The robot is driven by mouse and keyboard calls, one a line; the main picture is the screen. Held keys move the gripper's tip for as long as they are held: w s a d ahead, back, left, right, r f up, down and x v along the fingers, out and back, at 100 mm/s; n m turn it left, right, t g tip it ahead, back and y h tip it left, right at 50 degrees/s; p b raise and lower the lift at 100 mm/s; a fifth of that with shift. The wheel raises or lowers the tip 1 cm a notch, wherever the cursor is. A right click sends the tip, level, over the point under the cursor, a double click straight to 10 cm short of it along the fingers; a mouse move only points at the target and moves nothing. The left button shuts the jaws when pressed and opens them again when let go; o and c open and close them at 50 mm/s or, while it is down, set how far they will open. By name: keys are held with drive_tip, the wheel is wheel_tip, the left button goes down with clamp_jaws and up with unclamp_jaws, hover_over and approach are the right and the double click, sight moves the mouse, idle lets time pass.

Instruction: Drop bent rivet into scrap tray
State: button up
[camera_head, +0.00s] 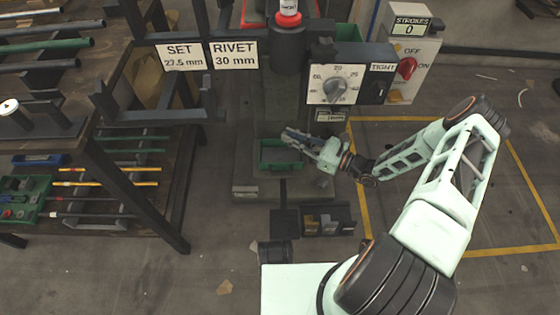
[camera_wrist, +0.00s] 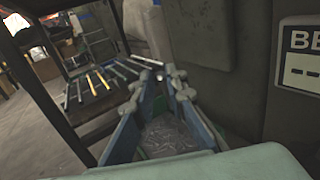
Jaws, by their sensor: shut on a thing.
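My gripper (camera_head: 289,136) is over a green tray (camera_head: 281,167) at the foot of the press. In the wrist view the fingertips (camera_wrist: 172,74) are close together. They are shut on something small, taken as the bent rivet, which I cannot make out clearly. Below and between the fingers, the wrist view shows a heap of small grey metal pieces (camera_wrist: 166,137) in the green tray. The fingers and wrist hide part of the tray in both views.
The press column and control box (camera_head: 337,84) stand behind my gripper. A small dark bin (camera_head: 328,222) with compartments is in front. A rack (camera_head: 112,145) with rods is at left. Yellow-marked floor (camera_head: 500,215) lies to the right.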

drive_tip(key=shift+f, duration=0.15)
drive_tip(key=o, duration=0.9)
drive_tip(key=shift+c, duration=0.2)
drive_tip(key=v, duration=1.2)
